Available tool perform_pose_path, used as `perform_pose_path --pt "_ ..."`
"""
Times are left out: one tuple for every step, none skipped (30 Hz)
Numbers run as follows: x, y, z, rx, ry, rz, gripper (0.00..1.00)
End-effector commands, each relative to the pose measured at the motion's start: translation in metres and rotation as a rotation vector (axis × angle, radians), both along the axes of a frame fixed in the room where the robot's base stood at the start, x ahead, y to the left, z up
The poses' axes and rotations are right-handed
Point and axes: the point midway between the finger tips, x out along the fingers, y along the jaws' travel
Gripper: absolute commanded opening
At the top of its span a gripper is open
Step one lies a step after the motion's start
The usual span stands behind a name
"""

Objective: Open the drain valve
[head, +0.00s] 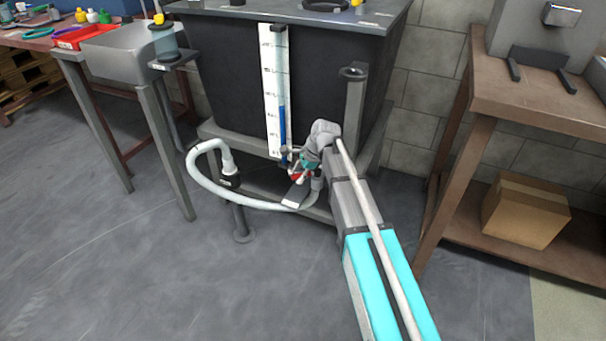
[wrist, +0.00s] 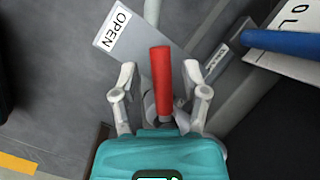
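The drain valve's red handle (wrist: 161,78) lies between the two fingers of my gripper (wrist: 160,80) in the wrist view. The fingers are spread, with a visible gap on each side of the handle. The handle points up in that picture, towards a grey plate with an "OPEN" label (wrist: 118,28). In the head view my gripper (head: 299,164) is at the lower front of the dark tank (head: 220,75), and a bit of the red handle (head: 300,176) shows beside it. The valve body is mostly hidden by my gripper.
A white level gauge (head: 270,85) with a blue column stands on the tank front. A pale hose (head: 203,178) loops left below it. A grey sink (head: 125,52) stands left and a brown bench (head: 540,105) right. The floor in front is clear.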

Motion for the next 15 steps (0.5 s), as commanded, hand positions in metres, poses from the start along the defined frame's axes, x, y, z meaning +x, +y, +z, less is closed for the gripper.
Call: perform_pose_path --pt "0.0004 -0.0009 0.0 -0.001 -0.001 -0.001 0.61" --pt "0.0006 -0.0013 0.0 -0.001 -0.001 -0.001 0.61" --pt "0.0009 -0.0016 0.0 -0.001 -0.001 -0.003 0.61" --pt "0.001 -0.0019 0.0 -0.001 -0.001 -0.003 0.61" --pt "0.0011 -0.0021 0.0 -0.001 -0.001 -0.003 0.61" --pt "0.0012 -0.0024 0.0 -0.002 -0.002 -0.003 0.61" --pt "0.0013 -0.0025 -0.0001 -0.002 -0.002 -0.003 0.55" --pt "0.0013 -0.0026 0.0 -0.002 -0.002 -0.003 0.5" --pt "0.0013 -0.0026 0.0002 -0.003 -0.003 -0.002 0.42" --pt "0.0013 -0.0026 0.0005 -0.004 -0.004 0.0 0.37" --pt "0.0014 -0.0026 0.0008 -0.006 -0.006 0.004 0.31" --pt "0.0013 -0.0026 0.0013 -0.008 -0.01 0.01 0.24" --pt "0.0014 -0.0027 0.002 -0.01 -0.015 0.018 0.18" --pt "0.0013 -0.0026 0.0026 -0.014 -0.02 0.026 0.13" --pt "0.0013 -0.0026 0.0038 -0.019 -0.027 0.04 0.05"
